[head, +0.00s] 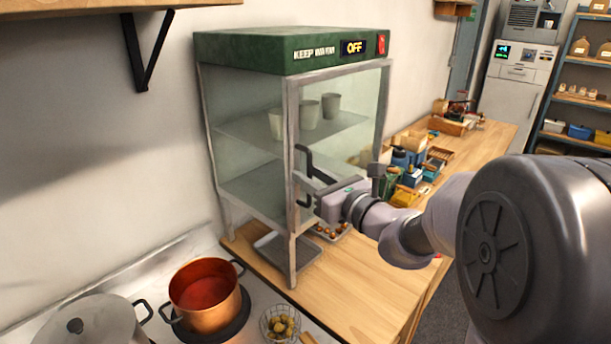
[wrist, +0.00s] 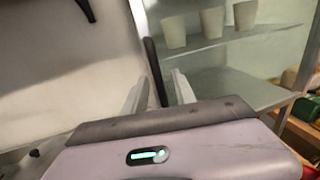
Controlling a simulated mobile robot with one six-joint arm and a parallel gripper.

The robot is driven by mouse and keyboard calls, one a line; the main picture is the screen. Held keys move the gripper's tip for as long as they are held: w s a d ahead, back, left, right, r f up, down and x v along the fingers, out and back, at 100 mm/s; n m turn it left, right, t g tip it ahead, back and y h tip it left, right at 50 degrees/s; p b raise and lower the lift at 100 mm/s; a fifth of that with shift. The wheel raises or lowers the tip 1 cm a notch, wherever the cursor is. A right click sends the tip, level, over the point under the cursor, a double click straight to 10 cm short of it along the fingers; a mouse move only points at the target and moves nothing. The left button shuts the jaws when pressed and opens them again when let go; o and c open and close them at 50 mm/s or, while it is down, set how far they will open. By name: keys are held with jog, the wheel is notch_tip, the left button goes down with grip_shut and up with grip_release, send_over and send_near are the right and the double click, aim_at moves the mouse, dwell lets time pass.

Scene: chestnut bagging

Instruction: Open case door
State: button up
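The warming case (head: 255,50) has a green top with a lit "OFF" sign and glass sides. It stands on the wooden counter. Its glass door (head: 345,115) looks shut. A black vertical bar handle (head: 304,165) is on the door's left post; in the wrist view the handle (wrist: 153,70) rises between my fingers. My gripper (head: 312,190) is at the handle's lower part. In the wrist view my gripper (wrist: 160,92) has its two pale fingers apart, one on each side of the handle, with a gap visible. Whether either finger touches the handle is unclear.
Several pale cups (head: 310,113) stand on the case's upper shelf. A copper pot (head: 205,297) of red liquid, a lidded pot (head: 90,322) and a wire basket (head: 280,322) are at front left. Bottles and boxes (head: 405,170) crowd the counter right of the case.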

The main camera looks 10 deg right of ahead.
jog(key=shift+w+a, duration=0.15)
jog(key=shift+w, duration=0.1)
jog(key=shift+c, duration=0.2)
grip_shut()
dwell(1.1)
